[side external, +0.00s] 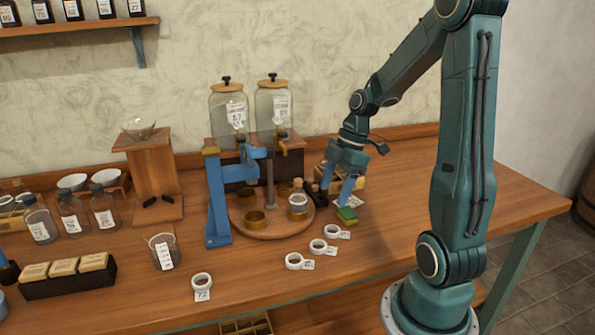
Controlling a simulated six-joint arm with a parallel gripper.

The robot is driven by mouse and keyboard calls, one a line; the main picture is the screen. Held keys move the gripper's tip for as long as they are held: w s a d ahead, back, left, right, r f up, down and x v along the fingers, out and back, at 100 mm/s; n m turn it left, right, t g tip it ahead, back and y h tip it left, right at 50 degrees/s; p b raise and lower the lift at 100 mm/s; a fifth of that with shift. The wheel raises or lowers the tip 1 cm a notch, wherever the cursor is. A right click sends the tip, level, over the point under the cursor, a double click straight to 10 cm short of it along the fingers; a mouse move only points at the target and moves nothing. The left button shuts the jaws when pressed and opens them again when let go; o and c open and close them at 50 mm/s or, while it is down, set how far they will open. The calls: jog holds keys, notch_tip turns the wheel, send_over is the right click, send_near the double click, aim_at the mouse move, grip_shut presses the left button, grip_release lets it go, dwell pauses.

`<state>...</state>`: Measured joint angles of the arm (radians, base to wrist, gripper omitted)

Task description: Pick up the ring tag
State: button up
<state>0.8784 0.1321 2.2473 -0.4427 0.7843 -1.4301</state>
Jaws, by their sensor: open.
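One ring tag (202,281) is at the front left. A second (294,261), a third (318,246) and another (331,231) form a slanting row right of centre. I see no ring between the fingers. A dark object and a paper label near the fingertips are partly hidden.
A round wooden turntable (262,229) with brass cups stands left of my gripper, by a blue stand (215,195) and two glass dispensers (228,110). A glass beaker (163,250) and bottles are further left. The table's right side is clear.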

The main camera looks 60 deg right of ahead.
jog(key=shift+n+y, duration=0.5)
jog(key=shift+n, duration=0.2)
jog(key=d+f, duration=0.1)
jog(key=s+d+f, duration=0.1)
jog(key=d, duration=0.1)
jog(key=shift+d+f, duration=0.1)
jog(key=shift+f, duration=0.25)
jog(key=shift+f, duration=0.1)
send_near(317, 249)
jog(key=shift+f, duration=0.65)
jog(key=shift+a+f, duration=0.1)
jog(key=shift+a, duration=0.1)
jog(key=shift+x, duration=2.45)
jog(key=shift+w+a, duration=0.1)
jog(key=shift+a, duration=0.05)
jog(key=c, duration=1.1)
